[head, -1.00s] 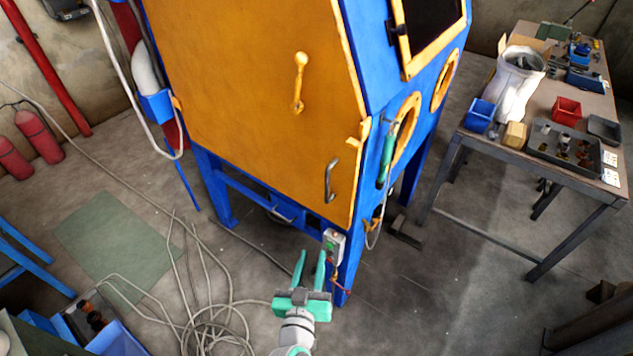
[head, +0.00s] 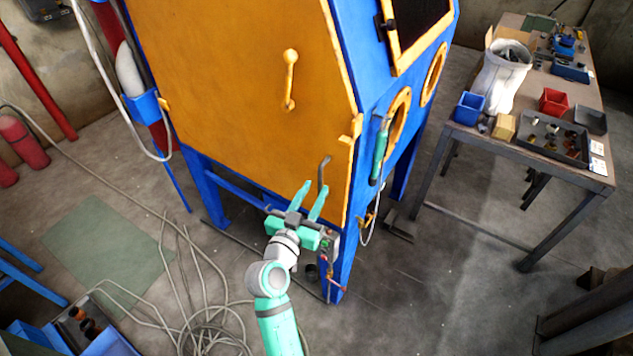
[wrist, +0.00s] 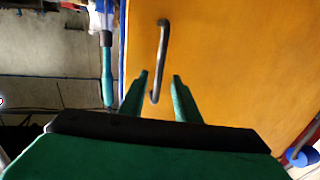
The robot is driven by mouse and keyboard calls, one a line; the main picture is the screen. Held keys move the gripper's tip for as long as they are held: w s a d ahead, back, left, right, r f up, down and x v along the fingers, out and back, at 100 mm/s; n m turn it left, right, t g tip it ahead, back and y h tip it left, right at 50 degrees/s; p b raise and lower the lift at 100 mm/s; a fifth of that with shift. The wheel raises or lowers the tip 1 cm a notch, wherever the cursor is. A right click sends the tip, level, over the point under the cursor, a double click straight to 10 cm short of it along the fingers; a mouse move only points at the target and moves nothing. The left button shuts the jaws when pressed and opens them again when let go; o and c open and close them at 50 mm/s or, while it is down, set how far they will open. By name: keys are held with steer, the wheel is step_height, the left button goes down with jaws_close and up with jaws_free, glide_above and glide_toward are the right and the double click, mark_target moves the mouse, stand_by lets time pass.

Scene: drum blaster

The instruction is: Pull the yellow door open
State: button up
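The yellow door (head: 225,80) fills the side of a blue cabinet and looks shut. A grey bar handle (head: 323,174) stands near its lower right edge, partly hidden behind my gripper in the head view. My gripper (head: 306,203) is open and empty, with green fingers pointing toward the handle. In the wrist view the handle (wrist: 160,60) runs upright on the yellow door (wrist: 225,70). Its lower end appears between the two fingertips of my gripper (wrist: 160,80). I cannot tell how far the fingers are from it. A yellow lever (head: 290,80) sits higher on the door.
A green-handled tool (head: 380,152) hangs on the cabinet's blue front beside the door edge. A small control box (head: 326,245) is below the handle. Cables (head: 205,310) lie on the floor at lower left. A table (head: 480,145) with bins stands at right.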

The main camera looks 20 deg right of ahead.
mark_target(319, 184)
steer(key=x, duration=0.4)
steer(key=shift+d, duration=0.4)
steer(key=shift+a, duration=0.2)
